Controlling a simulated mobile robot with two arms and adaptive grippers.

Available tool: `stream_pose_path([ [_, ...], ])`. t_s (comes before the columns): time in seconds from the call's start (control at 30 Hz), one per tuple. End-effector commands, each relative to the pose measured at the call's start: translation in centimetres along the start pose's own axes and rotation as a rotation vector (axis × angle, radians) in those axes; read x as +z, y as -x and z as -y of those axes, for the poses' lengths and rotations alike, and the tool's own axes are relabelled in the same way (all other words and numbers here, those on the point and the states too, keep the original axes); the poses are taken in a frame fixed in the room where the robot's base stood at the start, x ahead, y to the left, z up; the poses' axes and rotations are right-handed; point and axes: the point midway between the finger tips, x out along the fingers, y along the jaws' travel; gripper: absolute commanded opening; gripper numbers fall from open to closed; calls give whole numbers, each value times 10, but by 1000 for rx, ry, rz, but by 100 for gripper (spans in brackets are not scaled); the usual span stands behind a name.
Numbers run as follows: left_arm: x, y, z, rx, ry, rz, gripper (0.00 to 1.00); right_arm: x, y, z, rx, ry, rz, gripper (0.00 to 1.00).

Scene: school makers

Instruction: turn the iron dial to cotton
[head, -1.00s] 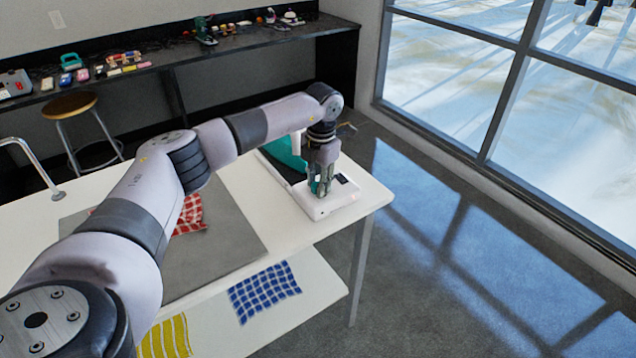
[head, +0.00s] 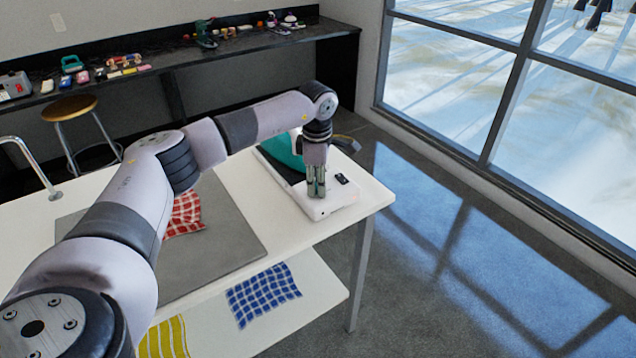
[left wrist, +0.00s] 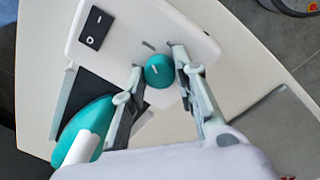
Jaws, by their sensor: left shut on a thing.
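The iron station's white base (head: 330,203) sits at the table's right end. The teal iron (head: 283,150) rests on its dark plate, and in the left wrist view the teal iron (left wrist: 88,125) is at lower left. The round teal dial (left wrist: 159,71) has a short white mark and sits on the white base. My left gripper (head: 316,192) points down over the base. In the left wrist view its fingers (left wrist: 158,72) stand on both sides of the dial, shut on it. The dial is hidden in the head view. My right gripper is not in view.
A grey mat (head: 225,240) with a red checked cloth (head: 186,214) lies left of the station. A blue checked cloth (head: 263,294) and a yellow striped cloth (head: 165,338) lie on the lower shelf. A small black panel (left wrist: 96,27) is on the base near the dial.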

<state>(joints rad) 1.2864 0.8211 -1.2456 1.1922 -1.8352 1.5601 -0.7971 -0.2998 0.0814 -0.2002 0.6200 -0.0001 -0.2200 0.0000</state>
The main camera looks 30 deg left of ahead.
Motion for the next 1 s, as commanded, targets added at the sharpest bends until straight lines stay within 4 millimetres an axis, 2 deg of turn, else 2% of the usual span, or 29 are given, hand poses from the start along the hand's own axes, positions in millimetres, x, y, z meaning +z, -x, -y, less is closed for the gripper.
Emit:
stream_pose_path([
  [0.7,-1,1,-1,5,-673,44,0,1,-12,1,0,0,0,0],
  [1.0,-1,1,-2,5,-893,57,0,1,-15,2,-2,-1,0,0],
])
